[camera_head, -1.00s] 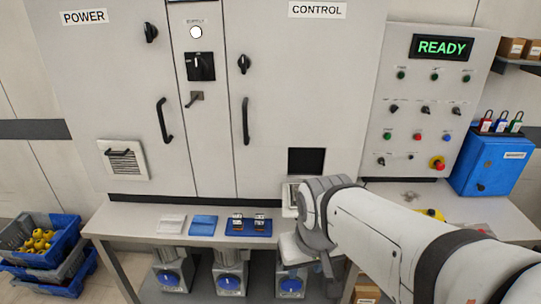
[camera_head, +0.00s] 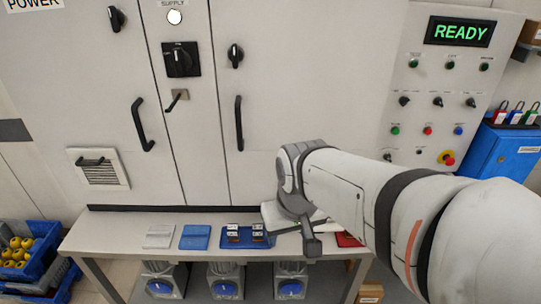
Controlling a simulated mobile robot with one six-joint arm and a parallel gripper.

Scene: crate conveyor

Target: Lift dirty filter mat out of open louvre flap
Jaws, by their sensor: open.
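My gripper (camera_head: 300,228) is at the end of my arm, in front of the right cabinet door and above the bench; it is open, though its fingers are mostly turned away or hidden. I cannot make out the dirty filter mat. A whitish flat pad (camera_head: 159,236) lies on the bench at left.
The bench (camera_head: 105,228) also carries a blue flat piece (camera_head: 195,238), a blue tray (camera_head: 231,243) with small parts and a red item (camera_head: 347,239). Door handles (camera_head: 141,125) stick out. A control panel reading READY (camera_head: 461,32) and a blue box (camera_head: 505,150) are at right.

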